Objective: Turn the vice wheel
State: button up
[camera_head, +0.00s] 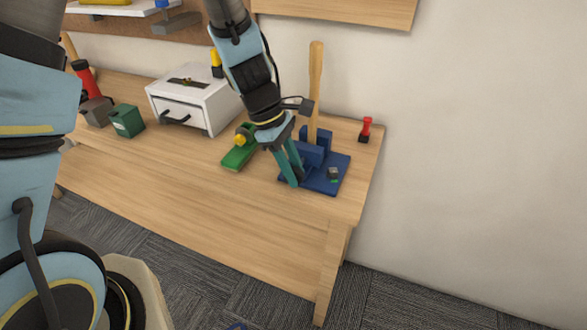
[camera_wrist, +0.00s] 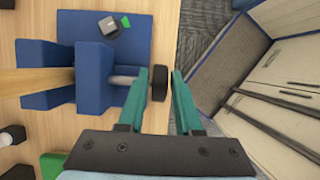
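The blue vice (camera_head: 318,148) stands on a blue base plate (camera_head: 328,180) near the right end of the workbench. An upright wooden handle (camera_head: 316,85) is held between its jaws. In the wrist view, the vice (camera_wrist: 93,78) has a grey screw leading to a small black wheel (camera_wrist: 159,84). My gripper (camera_head: 289,172) is at the front of the vice, pointing down. In the wrist view, my gripper's teal fingers (camera_wrist: 160,72) are apart, one on each side of the wheel, with narrow gaps. The wheel is hidden by my gripper in the head view.
A small grey block with a green mark (camera_head: 333,174) lies on the base plate. A green object with a yellow knob (camera_head: 238,155) lies left of my gripper. A white drawer box (camera_head: 195,103) stands farther left. A red-handled tool (camera_head: 365,130) stands behind the vice, right.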

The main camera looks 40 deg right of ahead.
grip_shut()
jog(key=shift+w+f+b, duration=0.1)
jog(key=shift+b, duration=0.25)
jog(key=shift+a+f+g+h+b, duration=0.15)
jog(key=shift+g+h+b, duration=0.15)
jog(key=shift+g+b, duration=0.35)
jog(key=shift+w+f+g+h+b, duration=0.15)
jog(key=shift+g+h+b, duration=0.3)
jog(key=shift+b, duration=0.55)
jog(key=shift+w+a+g+h+b, duration=0.15)
jog(key=shift+g+h+b, duration=0.5)
jog(key=shift+g, duration=0.4)
jog(key=shift+w+a+g+h+b, duration=0.1)
jog(key=shift+g+h+b, duration=0.5)
jog(key=shift+g, duration=0.45)
jog(key=shift+r, duration=0.2)
jog(key=shift+o, duration=1.8)
grip_release()
